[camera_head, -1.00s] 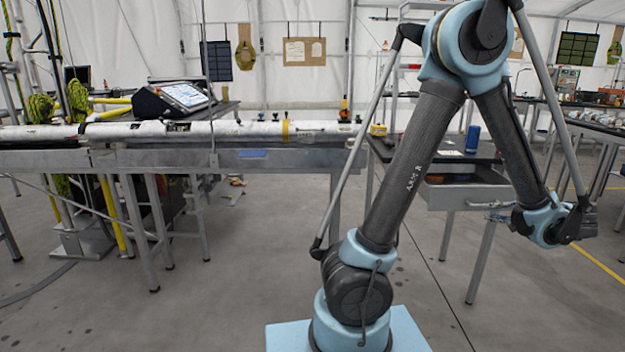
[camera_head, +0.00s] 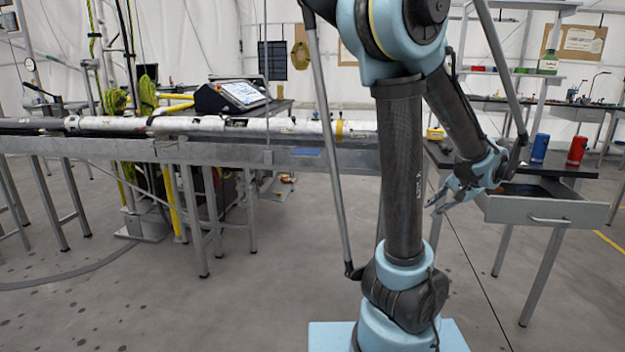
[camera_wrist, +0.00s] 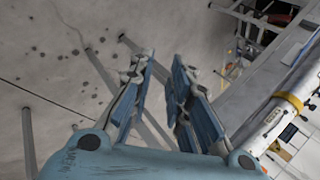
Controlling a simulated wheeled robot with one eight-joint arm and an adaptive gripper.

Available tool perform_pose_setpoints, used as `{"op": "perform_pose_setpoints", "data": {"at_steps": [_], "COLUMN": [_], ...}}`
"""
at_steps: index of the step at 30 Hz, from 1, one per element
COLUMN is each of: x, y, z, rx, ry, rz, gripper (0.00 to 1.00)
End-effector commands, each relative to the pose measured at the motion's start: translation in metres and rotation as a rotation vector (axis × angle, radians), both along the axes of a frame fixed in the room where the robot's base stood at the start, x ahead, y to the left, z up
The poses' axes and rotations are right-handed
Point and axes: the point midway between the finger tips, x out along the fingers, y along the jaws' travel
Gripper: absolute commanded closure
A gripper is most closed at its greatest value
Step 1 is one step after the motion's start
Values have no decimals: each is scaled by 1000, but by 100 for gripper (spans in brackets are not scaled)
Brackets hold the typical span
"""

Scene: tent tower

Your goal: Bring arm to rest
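My arm (camera_head: 400,160) stands on its light blue base. Its upper dark link is near vertical and the forearm folds down to the right. My gripper (camera_head: 445,195) hangs in front of the small table and its drawer in the head view, pointing left and down.
A long white tube (camera_head: 270,124) lies along a metal bench to the left. The small table's open drawer (camera_head: 545,212) juts out near my forearm. A blue cup (camera_head: 540,148) and a red cup (camera_head: 577,149) stand on that table. The floor (camera_head: 275,285) left of my base is clear.

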Motion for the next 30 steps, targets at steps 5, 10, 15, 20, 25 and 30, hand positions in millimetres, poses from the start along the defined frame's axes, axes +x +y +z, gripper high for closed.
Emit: {"op": "perform_pose_setpoints", "data": {"at_steps": [5, 10, 15, 20, 25, 30], "x": [-9, -26, -46, -69, -93, -117], "y": [55, 97, 131, 157, 178, 191], "z": [-6, -14, -24, -33, -45, -57], "rx": [-73, -150, -233, -317, -411, -509], "ry": [57, 102, 137, 160, 174, 176], "rz": [120, 228, 338, 442, 551, 659], "gripper": [82, 82, 82, 82, 82, 82]}}
